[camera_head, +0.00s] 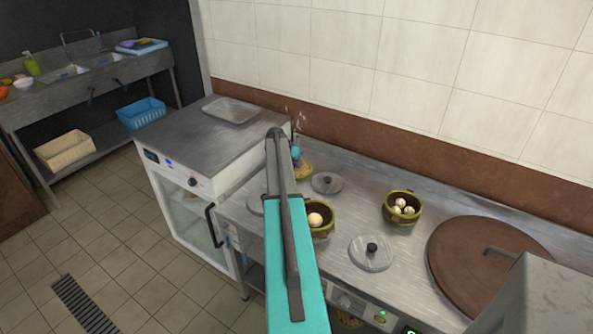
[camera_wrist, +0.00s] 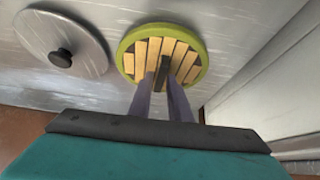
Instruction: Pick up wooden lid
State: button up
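The wooden lid (camera_wrist: 140,49) is round, with pale slats, a green rim and a dark bar handle (camera_wrist: 162,74). In the head view the lid (camera_head: 304,173) shows only in part behind my arm, at the back left of the steel counter. My gripper (camera_wrist: 161,82) is over the lid, its two fingers on either side of the handle. It also shows small in the head view (camera_head: 297,158). I cannot tell whether the fingers press on the handle. The lid appears to be on the counter.
Grey lids with black knobs (camera_head: 372,252) (camera_wrist: 62,45) lie on the counter. Two green-rimmed bowls (camera_head: 402,207) (camera_head: 321,219) hold pale balls. A large brown lid (camera_head: 470,265) is at right. A white appliance (camera_head: 190,190) bears a metal tray (camera_head: 232,110). A tiled wall stands behind.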

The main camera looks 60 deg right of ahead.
grip_shut()
jog(key=shift+r, duration=0.1)
notch_tip(320, 180, up, 10)
jog(key=b, duration=0.3)
dwell(0.4)
dwell(0.5)
